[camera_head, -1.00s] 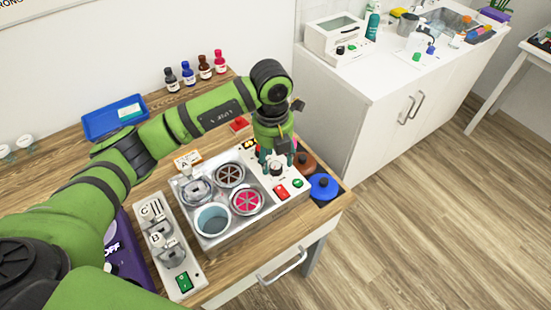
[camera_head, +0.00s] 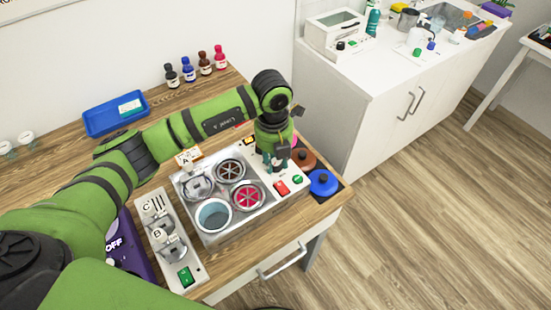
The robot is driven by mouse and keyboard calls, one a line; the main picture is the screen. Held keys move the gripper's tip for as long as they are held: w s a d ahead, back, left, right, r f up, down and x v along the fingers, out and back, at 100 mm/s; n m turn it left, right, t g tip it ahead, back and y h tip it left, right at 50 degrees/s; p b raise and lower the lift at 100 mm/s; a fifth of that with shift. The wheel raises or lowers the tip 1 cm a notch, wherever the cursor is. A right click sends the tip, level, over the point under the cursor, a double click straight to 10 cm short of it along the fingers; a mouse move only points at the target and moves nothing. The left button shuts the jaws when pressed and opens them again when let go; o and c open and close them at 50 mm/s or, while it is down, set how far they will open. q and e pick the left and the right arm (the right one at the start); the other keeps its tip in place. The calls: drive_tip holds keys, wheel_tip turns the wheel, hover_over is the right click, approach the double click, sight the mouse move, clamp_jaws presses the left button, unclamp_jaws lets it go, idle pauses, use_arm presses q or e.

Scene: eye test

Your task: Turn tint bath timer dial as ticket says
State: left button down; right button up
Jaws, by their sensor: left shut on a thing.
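The tint bath (camera_head: 222,237) is a metal tank on the wooden table, with several round pots in it. Its white control panel (camera_head: 299,173) is at the right and carries a red switch (camera_head: 282,187) and a green button (camera_head: 298,179). My left gripper (camera_head: 276,166) points down over the panel, its fingers shut on the timer dial, which they and the hand mostly hide. The dial's pointer and marks cannot be read. A small white card (camera_head: 129,107) lies in the blue tray (camera_head: 101,122); its writing is too small to read. My right gripper is not in view.
Blue (camera_head: 323,183) and brown (camera_head: 303,160) round lids lie right of the panel, near the table edge. A white unit with holders B and C (camera_head: 187,259) stands left of the bath. Several small bottles (camera_head: 188,69) stand at the back.

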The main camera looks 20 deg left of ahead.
sight(274, 161)
use_arm(q)
drive_tip(key=m+b, duration=0.2)
drive_tip(key=b, duration=0.1)
drive_tip(key=m+b, duration=0.2)
drive_tip(key=b, duration=0.1)
drive_tip(key=m+b, duration=0.3)
drive_tip(key=shift+f, duration=0.3)
drive_tip(key=shift+r+m+b, duration=0.2)
drive_tip(key=shift+m+b, duration=1.1)
drive_tip(key=shift+b, duration=0.15)
drive_tip(key=c, duration=0.9)
unclamp_jaws()
drive_tip(key=shift+r, duration=0.2)
drive_tip(key=shift+r, duration=0.3)
wheel_tip(274, 161, up, 11)
drive_tip(key=shift+w+a+r, duration=0.1)
drive_tip(key=shift+a, duration=0.05)
